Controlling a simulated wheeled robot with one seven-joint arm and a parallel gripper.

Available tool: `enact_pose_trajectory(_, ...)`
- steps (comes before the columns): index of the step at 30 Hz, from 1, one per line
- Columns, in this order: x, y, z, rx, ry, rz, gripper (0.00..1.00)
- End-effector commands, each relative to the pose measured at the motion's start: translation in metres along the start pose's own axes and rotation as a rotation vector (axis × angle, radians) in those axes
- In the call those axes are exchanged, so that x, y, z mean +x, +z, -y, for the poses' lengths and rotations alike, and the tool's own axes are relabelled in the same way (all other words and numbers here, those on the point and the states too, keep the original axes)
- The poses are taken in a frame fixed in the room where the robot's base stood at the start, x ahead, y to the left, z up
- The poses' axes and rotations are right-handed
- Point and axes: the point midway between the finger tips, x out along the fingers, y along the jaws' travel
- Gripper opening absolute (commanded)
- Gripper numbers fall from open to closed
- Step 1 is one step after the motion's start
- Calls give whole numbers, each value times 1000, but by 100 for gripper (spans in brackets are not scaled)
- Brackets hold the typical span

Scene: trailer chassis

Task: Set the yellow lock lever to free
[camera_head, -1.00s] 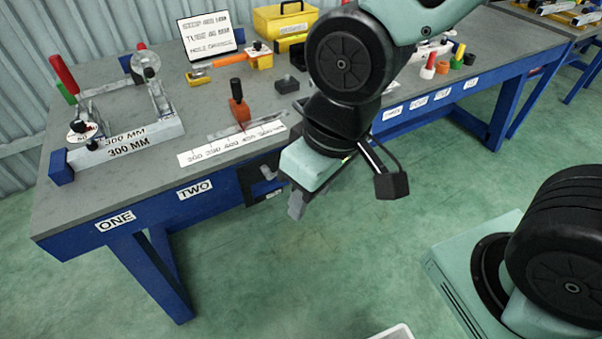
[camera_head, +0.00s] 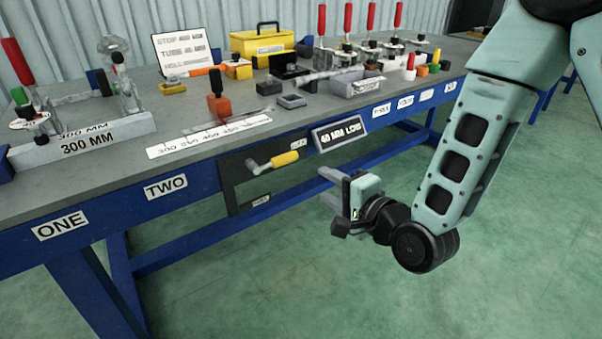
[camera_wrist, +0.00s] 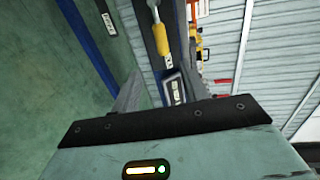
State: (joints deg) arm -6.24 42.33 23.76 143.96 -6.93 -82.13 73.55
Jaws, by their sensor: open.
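The yellow lock lever (camera_head: 285,160) is mounted on a dark plate (camera_head: 232,180) on the front of the workbench. Its metal arm runs from a pivot at the left, and the yellow grip points right and slightly up. Small labels above and below it are too small to read surely. The lever also shows in the wrist view (camera_wrist: 160,38), beyond my fingers. My gripper (camera_head: 332,188) is open and empty, in front of the bench, to the right of and lower than the lever, apart from it. Its fingers show in the wrist view (camera_wrist: 163,90).
A "40 MM LOIS"-like sign (camera_head: 338,133) sits on the bench front right of the lever. The bench top (camera_head: 190,110) carries a ruler strip (camera_head: 208,137), clamps with red handles and a yellow toolbox (camera_head: 262,40). A blue lower rail (camera_head: 190,254) runs underneath. The floor in front is clear.

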Motion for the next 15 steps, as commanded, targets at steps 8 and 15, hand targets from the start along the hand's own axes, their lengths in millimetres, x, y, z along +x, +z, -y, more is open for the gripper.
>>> enact_pose_trajectory(8,34,0,1,5,-9,-2,44)
enact_pose_trajectory(15,84,0,1,3,-9,-2,44)
